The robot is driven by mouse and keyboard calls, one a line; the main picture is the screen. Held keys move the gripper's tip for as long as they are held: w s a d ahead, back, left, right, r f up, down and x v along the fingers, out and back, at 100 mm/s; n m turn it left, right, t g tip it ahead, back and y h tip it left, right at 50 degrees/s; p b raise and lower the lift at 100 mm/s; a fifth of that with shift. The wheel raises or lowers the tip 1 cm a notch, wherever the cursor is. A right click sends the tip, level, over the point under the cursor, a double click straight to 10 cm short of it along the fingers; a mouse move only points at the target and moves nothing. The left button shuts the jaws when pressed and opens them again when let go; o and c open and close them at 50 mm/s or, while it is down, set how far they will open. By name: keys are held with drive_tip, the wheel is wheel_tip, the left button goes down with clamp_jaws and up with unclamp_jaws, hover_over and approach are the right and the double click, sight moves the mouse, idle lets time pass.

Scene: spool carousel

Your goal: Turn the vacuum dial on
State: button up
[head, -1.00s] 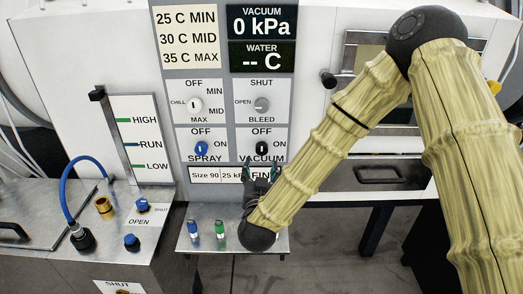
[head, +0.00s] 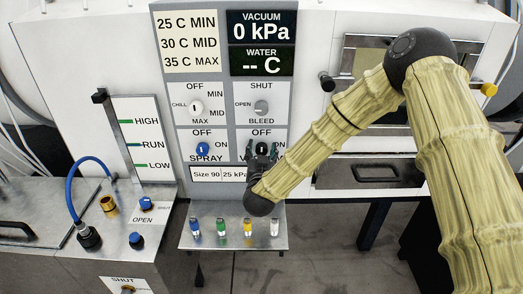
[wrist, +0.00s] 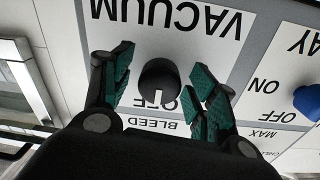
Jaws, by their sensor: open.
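The black vacuum dial (wrist: 159,80) sits on the white panel under the VACUUM lettering in the wrist view, which shows the panel upside down. Its white mark points toward the OFF label. My gripper (wrist: 162,90) is open, with a green-padded finger on each side of the dial and a visible gap on both sides. In the head view my gripper (head: 261,155) is at the panel and covers most of the dial and part of the VACUUM label. The vacuum display (head: 262,27) reads 0 kPa.
The blue spray dial (head: 202,149) is left of the vacuum dial, and the grey bleed dial (head: 261,107) is above it. The white chill dial (head: 196,107) is at upper left. A small shelf (head: 237,239) with several coloured vials juts out below.

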drive_tip(key=shift+c, duration=0.2)
drive_tip(key=c, duration=1)
